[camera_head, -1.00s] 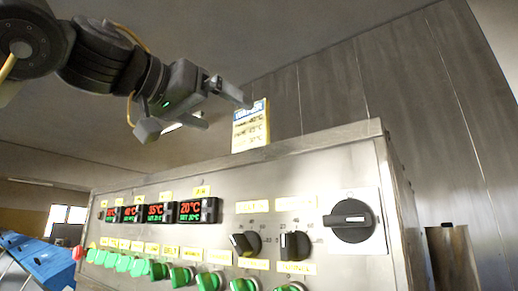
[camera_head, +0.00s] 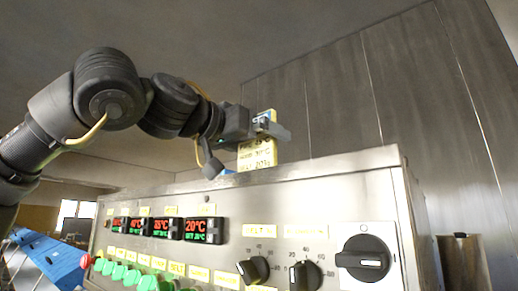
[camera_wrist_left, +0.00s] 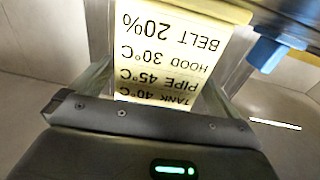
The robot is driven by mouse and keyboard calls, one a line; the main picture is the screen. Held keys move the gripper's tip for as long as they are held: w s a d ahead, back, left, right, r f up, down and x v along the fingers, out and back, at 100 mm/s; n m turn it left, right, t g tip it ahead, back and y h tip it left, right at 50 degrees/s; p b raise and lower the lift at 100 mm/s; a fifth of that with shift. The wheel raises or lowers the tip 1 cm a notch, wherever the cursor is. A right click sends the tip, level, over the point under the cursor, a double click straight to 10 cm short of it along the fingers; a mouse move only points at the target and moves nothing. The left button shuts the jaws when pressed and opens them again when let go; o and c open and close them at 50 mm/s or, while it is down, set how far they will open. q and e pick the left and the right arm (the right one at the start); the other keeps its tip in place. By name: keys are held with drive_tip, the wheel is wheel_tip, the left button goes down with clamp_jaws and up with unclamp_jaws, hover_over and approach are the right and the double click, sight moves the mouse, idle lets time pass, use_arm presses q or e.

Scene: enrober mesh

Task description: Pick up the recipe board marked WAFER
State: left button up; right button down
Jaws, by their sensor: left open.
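The recipe board (camera_head: 257,157), yellow with black text, stands upright on top of the steel cabinet in the head view. My left gripper (camera_head: 255,145) is open at the board, its dark jaw covering the board's upper part. In the left wrist view the board (camera_wrist_left: 175,45) reads upside down: TANK 40°C, PIPE 45°C, HOOD 30°C, BELT 20%. It reaches close to the gripper body. Its heading is hidden, so I cannot read the name on it. I cannot tell whether a finger touches it. My right gripper is not in view.
The steel control cabinet (camera_head: 330,185) fills the lower middle, with red-green displays (camera_head: 203,229), black knobs (camera_head: 306,274) and a large rotary switch (camera_head: 366,257). A blue conveyor-like surface (camera_head: 45,262) lies at the lower left. A panelled wall (camera_head: 400,90) stands behind.

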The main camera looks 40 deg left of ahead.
use_arm(q)
drive_tip(key=shift+w, duration=0.3)
drive_tip(key=shift+s+d, duration=0.1)
drive_tip(key=shift+s, duration=0.15)
drive_tip(key=shift+c, duration=0.8)
drive_tip(key=c, duration=0.9)
drive_tip(key=shift+o, duration=0.2)
drive_tip(key=shift+w+r, duration=0.1)
drive_tip(key=shift+r, duration=0.35)
drive_tip(key=s+a+r+p, duration=0.2)
drive_tip(key=s+r, duration=0.4)
drive_tip(key=s+a+r+p, duration=0.2)
drive_tip(key=s+a+r, duration=0.1)
drive_tip(key=s+r, duration=0.3)
drive_tip(key=shift+s+a+p, duration=0.25)
drive_tip(key=shift+s+p, duration=0.1)
drive_tip(key=shift+s, duration=0.15)
